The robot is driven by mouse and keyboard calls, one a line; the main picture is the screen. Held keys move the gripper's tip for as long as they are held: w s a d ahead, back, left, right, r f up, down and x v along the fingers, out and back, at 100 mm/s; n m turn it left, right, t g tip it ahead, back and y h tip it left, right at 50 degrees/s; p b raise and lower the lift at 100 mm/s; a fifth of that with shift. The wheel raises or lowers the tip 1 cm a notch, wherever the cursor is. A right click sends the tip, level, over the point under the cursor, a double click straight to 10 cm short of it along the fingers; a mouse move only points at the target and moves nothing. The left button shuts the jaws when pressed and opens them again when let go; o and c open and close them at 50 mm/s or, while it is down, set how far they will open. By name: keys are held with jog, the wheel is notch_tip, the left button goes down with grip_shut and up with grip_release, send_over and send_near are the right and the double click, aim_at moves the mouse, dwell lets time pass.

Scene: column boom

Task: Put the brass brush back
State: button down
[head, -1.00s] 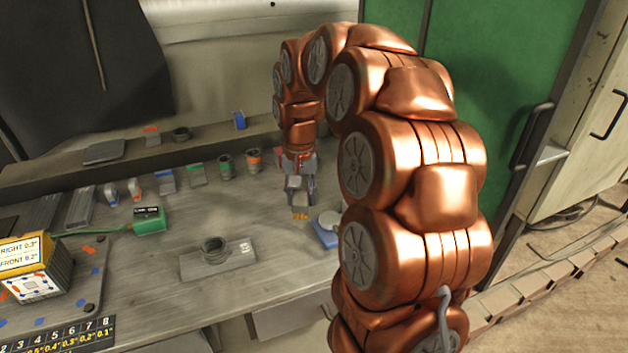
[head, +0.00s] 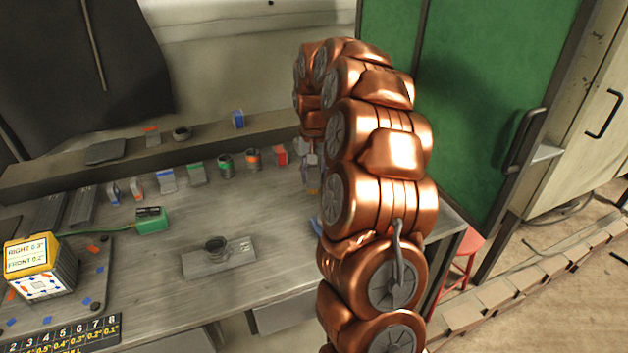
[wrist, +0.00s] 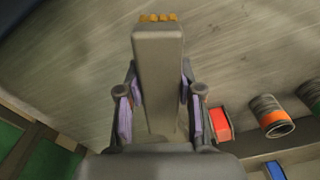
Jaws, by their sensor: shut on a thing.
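The brass brush (wrist: 158,50) has a grey block body with a row of golden bristles at its far end. My gripper (wrist: 159,88) is shut on it, with purple-padded fingers on both sides of the body. In the head view my gripper (head: 312,161) is at the back right of the workbench, right of a red and grey block (head: 280,155). The bristle end of the brush (head: 313,191) points down towards the bench top. My arm partly covers this area, and I cannot tell whether the brush touches the bench.
Tins with green (head: 225,164) and orange (head: 254,160) bands stand left of the red block, with several small blocks further left. A raised ledge (head: 90,162) runs behind. A blue item (head: 317,227) is mostly hidden by my arm.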

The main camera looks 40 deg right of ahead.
aim_at(313, 170)
jog(key=shift+f+p, duration=0.3)
jog(key=shift+f, duration=1.1)
jog(key=shift+f, duration=0.15)
jog(key=c, duration=0.7)
grip_release()
jog(key=shift+c, duration=0.2)
notch_tip(313, 170, up, 12)
jog(key=shift+f+b, duration=0.1)
jog(key=shift+b, duration=0.8)
jog(key=shift+s+r, duration=0.1)
jog(key=shift+r, duration=0.2)
jog(key=shift+a, duration=0.15)
